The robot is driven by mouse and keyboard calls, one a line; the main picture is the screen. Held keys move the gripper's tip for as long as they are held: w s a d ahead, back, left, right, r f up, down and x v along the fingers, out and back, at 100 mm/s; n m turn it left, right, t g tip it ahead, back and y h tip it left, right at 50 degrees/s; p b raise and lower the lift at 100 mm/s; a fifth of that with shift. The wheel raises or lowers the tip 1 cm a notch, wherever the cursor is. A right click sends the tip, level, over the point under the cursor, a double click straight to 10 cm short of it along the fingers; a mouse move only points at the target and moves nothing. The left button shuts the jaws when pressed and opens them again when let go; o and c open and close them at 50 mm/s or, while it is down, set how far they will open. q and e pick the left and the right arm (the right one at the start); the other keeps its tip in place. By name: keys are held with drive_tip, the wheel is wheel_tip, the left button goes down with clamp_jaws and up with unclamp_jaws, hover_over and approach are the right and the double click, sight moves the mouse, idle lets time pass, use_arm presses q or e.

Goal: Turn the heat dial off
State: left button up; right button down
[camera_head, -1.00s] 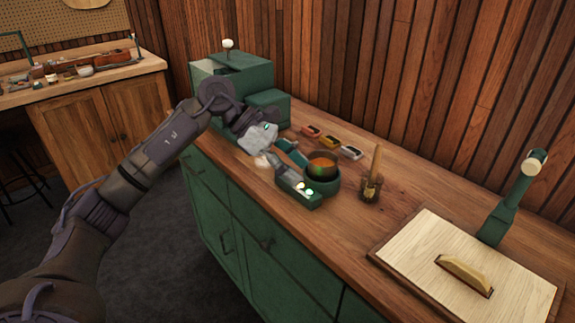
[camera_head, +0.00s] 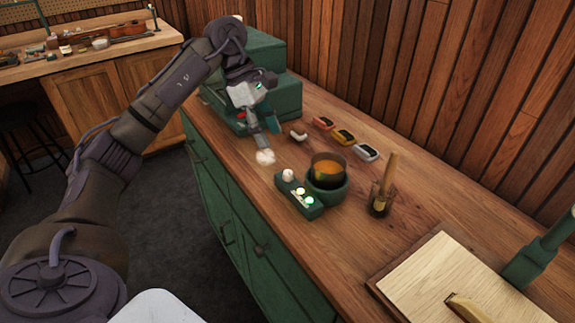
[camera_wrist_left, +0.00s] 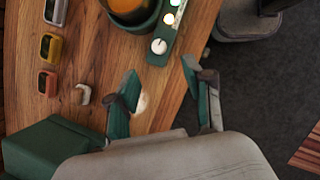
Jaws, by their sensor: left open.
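The heat dial (camera_head: 288,175) is a small white knob at the far-left end of a dark green control box (camera_head: 313,210), with two lit lights beside it. The box adjoins a round green heater holding a dark pot (camera_head: 327,168) of amber liquid. The dial also shows in the left wrist view (camera_wrist_left: 159,46), beyond the fingertips. My left gripper (camera_head: 264,130) is open and empty above the counter, behind and left of the dial and apart from it. Its spread fingers show in the wrist view (camera_wrist_left: 160,75). My right gripper is not in view.
A pale round lump (camera_head: 265,157) lies near the counter's front edge. A small white curved piece (camera_head: 298,134) and red, yellow and grey blocks (camera_head: 343,136) lie behind. A brush jar (camera_head: 379,203) stands right of the pot. A green case (camera_head: 262,88) stands at the far end.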

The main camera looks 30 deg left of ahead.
sight(287, 172)
use_arm(q)
drive_tip(key=x, duration=0.4)
drive_tip(key=shift+w+d+f, duration=0.1)
drive_tip(key=shift+d, duration=0.05)
drive_tip(key=p+x, duration=0.1)
drive_tip(key=x, duration=0.4)
drive_tip(key=shift+d+f, duration=0.1)
drive_tip(key=shift+f, duration=0.1)
drive_tip(key=shift+w+d+f, duration=0.1)
drive_tip(key=shift+d+f, duration=0.05)
drive_tip(key=shift+f, duration=0.25)
drive_tip(key=shift+c, duration=1.1)
clamp_jaws()
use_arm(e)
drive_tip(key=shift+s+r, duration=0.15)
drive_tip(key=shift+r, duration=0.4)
